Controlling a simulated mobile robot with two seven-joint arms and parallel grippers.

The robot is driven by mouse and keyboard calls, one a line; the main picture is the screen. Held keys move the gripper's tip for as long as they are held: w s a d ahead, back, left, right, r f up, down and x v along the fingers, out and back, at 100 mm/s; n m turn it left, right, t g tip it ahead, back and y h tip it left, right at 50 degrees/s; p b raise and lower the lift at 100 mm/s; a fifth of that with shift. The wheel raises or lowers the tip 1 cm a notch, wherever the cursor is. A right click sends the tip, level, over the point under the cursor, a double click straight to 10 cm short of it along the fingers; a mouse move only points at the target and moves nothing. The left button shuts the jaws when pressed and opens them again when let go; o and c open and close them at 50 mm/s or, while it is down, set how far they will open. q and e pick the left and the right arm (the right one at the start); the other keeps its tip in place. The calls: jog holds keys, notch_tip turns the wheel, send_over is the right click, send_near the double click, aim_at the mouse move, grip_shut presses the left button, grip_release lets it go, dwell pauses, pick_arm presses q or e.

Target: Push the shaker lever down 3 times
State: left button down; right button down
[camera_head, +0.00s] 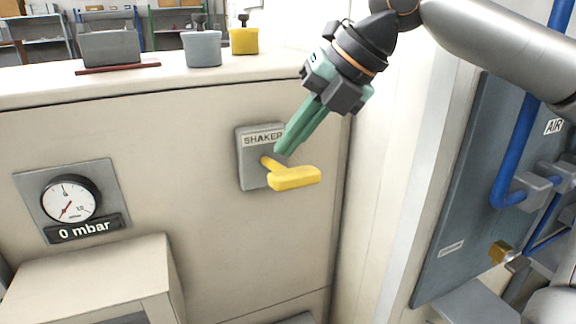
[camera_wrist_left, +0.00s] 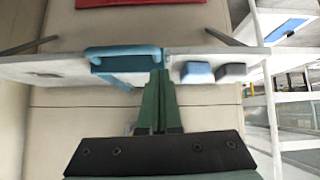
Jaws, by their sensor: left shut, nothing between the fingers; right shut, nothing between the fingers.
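The shaker lever (camera_head: 293,178) is a yellow handle on a grey plate (camera_head: 252,176) marked SHAKER, fixed to the front of the beige cabinet. Its grip sticks out toward the right, low on the plate. My right gripper (camera_head: 281,151) is shut and empty, pointing down and left. In the head view its fingertips appear just above the lever and partly cover the plate; I cannot tell whether they touch the lever. My left gripper (camera_wrist_left: 158,75) shows only in the left wrist view, shut and empty, away from the lever.
A pressure gauge (camera_head: 69,200) reading 0 mbar is at the left. A beige box (camera_head: 95,270) juts out below it. Grey (camera_head: 202,48) and yellow (camera_head: 244,40) containers stand on the cabinet top. Blue pipes (camera_head: 518,150) run at the right. A blue handle (camera_wrist_left: 123,55) shows in the left wrist view.

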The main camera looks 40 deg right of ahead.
jog(key=r, duration=0.2)
jog(key=w+r, duration=0.1)
jog(key=r, duration=0.2)
jog(key=shift+w+d, duration=0.15)
jog(key=shift+d, duration=0.05)
jog(key=shift+f, duration=0.1)
dwell(2.5)
